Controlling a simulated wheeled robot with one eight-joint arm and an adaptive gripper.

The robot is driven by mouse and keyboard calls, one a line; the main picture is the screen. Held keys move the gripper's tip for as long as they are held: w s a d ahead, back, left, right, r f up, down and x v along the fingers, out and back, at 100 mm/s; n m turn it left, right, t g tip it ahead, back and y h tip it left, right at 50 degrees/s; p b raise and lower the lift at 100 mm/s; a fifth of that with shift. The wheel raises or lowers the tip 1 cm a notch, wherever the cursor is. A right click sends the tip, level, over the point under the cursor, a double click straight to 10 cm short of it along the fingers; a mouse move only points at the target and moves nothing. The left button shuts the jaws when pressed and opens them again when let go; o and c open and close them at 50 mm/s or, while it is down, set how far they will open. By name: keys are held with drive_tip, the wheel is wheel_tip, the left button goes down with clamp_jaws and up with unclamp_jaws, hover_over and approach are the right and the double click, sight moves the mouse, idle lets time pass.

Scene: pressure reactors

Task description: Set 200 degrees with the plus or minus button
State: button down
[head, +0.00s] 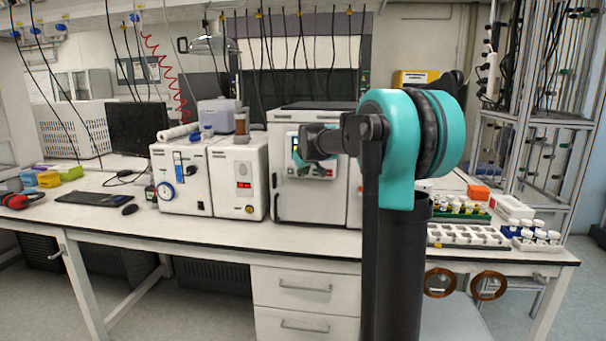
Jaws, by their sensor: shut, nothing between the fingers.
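A white control unit (228,160) stands on the bench left of centre, with a small red lit display (243,185); its digits are too small to read. A larger white cabinet (290,205) stands to its right, with a light control panel (318,172) on its front. Plus and minus buttons cannot be made out on either. My gripper (306,146) is the dark end of my arm, in front of the panel and covering part of it. It is shut and empty. Its fingertips are largely hidden, so contact with the panel cannot be told.
A white unit with a blue gauge (166,191) adjoins the control unit on the left. Vial racks (467,236) stand on the right. The bench front edge is mostly clear.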

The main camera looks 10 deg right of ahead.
drive_tip(key=shift+w+d, duration=0.1)
drive_tip(key=shift+w, duration=0.05)
idle(0.6)
drive_tip(key=shift+s+a, duration=0.25)
drive_tip(key=shift+s, duration=0.5)
drive_tip(key=s, duration=0.1)
drive_tip(key=s+a, duration=0.1)
drive_tip(key=s, duration=0.2)
drive_tip(key=shift+s+a, duration=0.25)
drive_tip(key=shift+s, duration=0.1)
idle(0.3)
drive_tip(key=s+d+f+m+g, duration=0.1)
drive_tip(key=s+f, duration=0.9)
drive_tip(key=s, duration=0.3)
drive_tip(key=s+d+f+m+g, duration=0.1)
drive_tip(key=s+d+f+g, duration=0.1)
drive_tip(key=s+f, duration=0.7)
drive_tip(key=s+d+f+m+g, duration=0.1)
drive_tip(key=s+f+g, duration=0.1)
drive_tip(key=s+f, duration=0.8)
drive_tip(key=s, duration=0.7)
drive_tip(key=shift+s+d+f+m, duration=0.15)
drive_tip(key=shift+s+f+m, duration=0.15)
drive_tip(key=shift+f+m, duration=0.1)
